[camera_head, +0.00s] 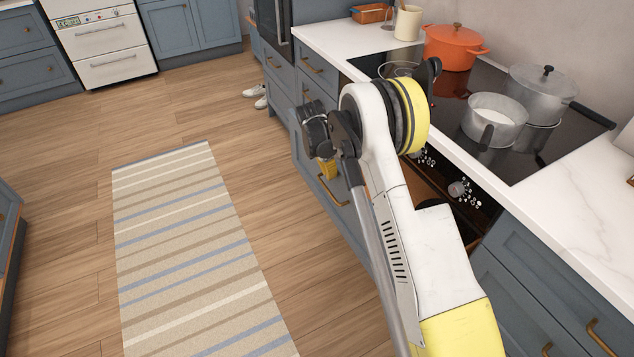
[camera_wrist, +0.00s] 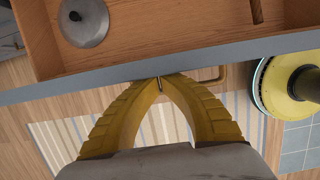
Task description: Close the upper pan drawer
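The upper pan drawer stands open under the hob. In the wrist view its grey-blue front panel (camera_wrist: 100,84) crosses the picture, with its wooden inside (camera_wrist: 150,45) beyond it and a round metal lid (camera_wrist: 84,22) lying inside. In the head view my arm hides much of the drawer; a strip of its wooden inside (camera_head: 428,196) shows. My gripper (camera_wrist: 161,78) has its yellow fingers drawn together at the tips, close against the panel; contact is unclear. A brass handle (camera_wrist: 221,80) shows partly beside the right finger. In the head view the gripper (camera_head: 328,170) is mostly hidden.
The hob above carries an orange pot (camera_head: 453,50), a saucepan (camera_head: 494,122) and a lidded pot (camera_head: 543,90). A striped rug (camera_head: 190,250) lies on open wooden floor to the left. White shoes (camera_head: 256,93) stand by the cabinets farther back.

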